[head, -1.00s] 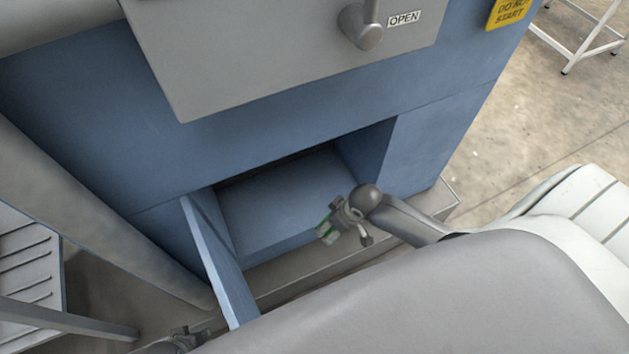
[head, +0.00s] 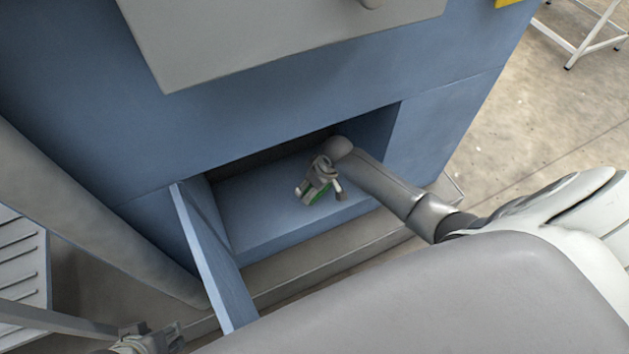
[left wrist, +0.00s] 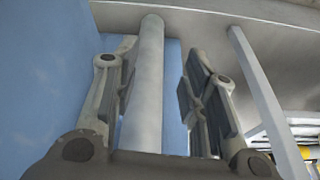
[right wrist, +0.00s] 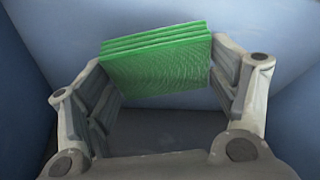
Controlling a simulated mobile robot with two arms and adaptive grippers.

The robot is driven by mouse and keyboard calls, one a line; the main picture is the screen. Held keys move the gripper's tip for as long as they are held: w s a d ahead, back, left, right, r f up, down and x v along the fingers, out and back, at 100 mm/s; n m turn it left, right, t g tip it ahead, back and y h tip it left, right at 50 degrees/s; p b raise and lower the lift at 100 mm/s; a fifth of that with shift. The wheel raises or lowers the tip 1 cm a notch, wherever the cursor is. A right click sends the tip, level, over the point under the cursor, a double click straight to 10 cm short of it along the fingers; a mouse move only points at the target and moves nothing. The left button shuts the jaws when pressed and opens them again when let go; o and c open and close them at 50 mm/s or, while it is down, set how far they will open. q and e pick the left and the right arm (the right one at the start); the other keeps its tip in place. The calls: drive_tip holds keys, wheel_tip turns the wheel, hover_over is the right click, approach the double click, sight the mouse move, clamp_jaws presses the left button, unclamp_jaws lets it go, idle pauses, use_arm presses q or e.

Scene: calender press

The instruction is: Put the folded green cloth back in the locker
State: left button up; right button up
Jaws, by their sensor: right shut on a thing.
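The folded green cloth (right wrist: 158,65) is a stack of layers held between the fingers of my right gripper (right wrist: 165,85) in the right wrist view. The locker door (head: 213,262) stands open at the left. My left gripper (head: 150,341) is low at the lower left, and the left wrist view shows its fingers (left wrist: 160,95) apart and empty.
A grey panel (head: 270,35) overhangs above the locker opening. A grey ledge (head: 310,250) runs along the base below it. A grey post (left wrist: 147,85) stands beyond my left fingers. A slatted tread (head: 22,265) is at the far left.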

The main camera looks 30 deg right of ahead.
drive_tip(key=shift+f, duration=0.45)
drive_tip(key=x, duration=0.1)
drive_tip(key=b+x, duration=0.2)
drive_tip(key=shift+s+d+f, duration=0.15)
drive_tip(key=shift+s+d, duration=0.05)
drive_tip(key=shift+s, duration=0.05)
use_arm(q)
drive_tip(key=shift+w+d+f+t, duration=0.15)
drive_tip(key=shift+w+f+t, duration=0.15)
drive_tip(key=shift+w+f, duration=0.2)
use_arm(e)
drive_tip(key=shift+f, duration=0.1)
drive_tip(key=o, duration=0.9)
use_arm(q)
drive_tip(key=shift+w+r, duration=0.1)
drive_tip(key=shift+w, duration=0.05)
